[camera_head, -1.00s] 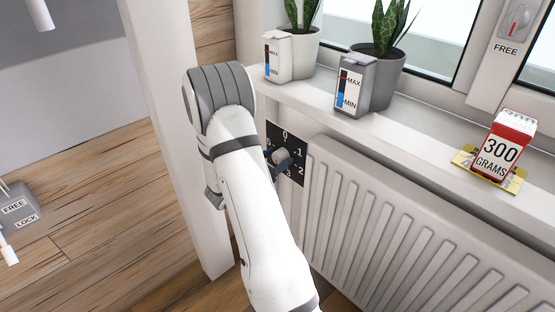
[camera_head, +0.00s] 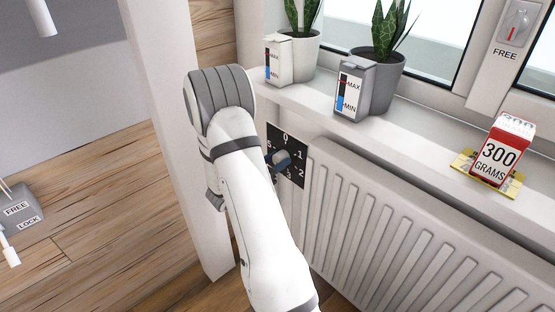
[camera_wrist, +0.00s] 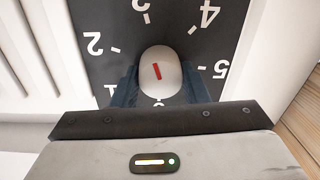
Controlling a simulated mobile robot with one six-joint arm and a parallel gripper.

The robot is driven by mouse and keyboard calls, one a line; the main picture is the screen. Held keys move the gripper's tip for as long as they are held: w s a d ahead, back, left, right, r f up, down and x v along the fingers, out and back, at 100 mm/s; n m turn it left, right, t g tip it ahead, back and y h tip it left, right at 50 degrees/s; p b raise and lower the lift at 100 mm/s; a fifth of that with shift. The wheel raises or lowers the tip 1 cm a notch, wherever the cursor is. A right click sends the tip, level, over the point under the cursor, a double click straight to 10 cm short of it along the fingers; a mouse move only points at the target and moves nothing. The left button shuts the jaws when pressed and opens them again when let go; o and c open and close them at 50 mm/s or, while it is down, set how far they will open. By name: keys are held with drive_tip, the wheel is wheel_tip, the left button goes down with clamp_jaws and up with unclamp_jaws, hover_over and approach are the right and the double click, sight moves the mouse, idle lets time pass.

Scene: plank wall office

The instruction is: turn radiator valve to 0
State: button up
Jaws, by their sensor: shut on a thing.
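The radiator valve's white knob (camera_wrist: 160,72) sits on a black dial plate (camera_wrist: 105,15) with white numbers. My gripper (camera_wrist: 160,82) is shut on the knob, one dark blue finger on each side. In the wrist view the dial appears upside down, with 3 at the top and 0 at the bottom, mostly hidden by my gripper. The knob's red line tilts slightly, its upper end leaning left of 3 and its lower end towards 0. I cannot tell which end is the pointer. In the head view the dial plate (camera_head: 296,172) is partly covered by my arm.
A white ribbed radiator (camera_head: 400,220) stands right of the dial. The windowsill (camera_head: 420,138) above holds two potted plants with level gauges and a red-and-white 300 grams carton (camera_head: 501,152). A white post (camera_head: 165,120) rises close to the left of my arm.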

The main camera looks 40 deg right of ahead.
drive_tip(key=n+p, duration=0.1)
drive_tip(key=p, duration=0.1)
drive_tip(key=n+p, duration=0.2)
drive_tip(key=shift+w+a+r+n+p, duration=0.1)
drive_tip(key=shift+r+n+p, duration=0.2)
drive_tip(key=n+p, duration=0.4)
drive_tip(key=p, duration=0.1)
drive_tip(key=shift+f+n, duration=0.1)
drive_tip(key=shift+n, duration=0.2)
drive_tip(key=n+p, duration=0.4)
drive_tip(key=shift+w, duration=0.1)
drive_tip(key=n+p, duration=0.2)
drive_tip(key=n, duration=0.1)
drive_tip(key=shift+f+n+g, duration=0.15)
drive_tip(key=shift+n+g, duration=0.15)
drive_tip(key=shift+n, duration=0.1)
drive_tip(key=n+p, duration=0.2)
drive_tip(key=n, duration=0.1)
drive_tip(key=n+p, duration=0.1)
drive_tip(key=n, duration=0.1)
drive_tip(key=n+p, duration=0.1)
drive_tip(key=n, duration=0.1)
drive_tip(key=shift+f+n+g, duration=0.2)
drive_tip(key=shift+n+g, duration=0.1)
drive_tip(key=shift+n, duration=0.1)
drive_tip(key=n+p, duration=0.1)
drive_tip(key=n, duration=0.3)
drive_tip(key=shift+f+n+p, duration=0.15)
drive_tip(key=shift+n+p, duration=0.2)
drive_tip(key=shift+n, duration=1.45)
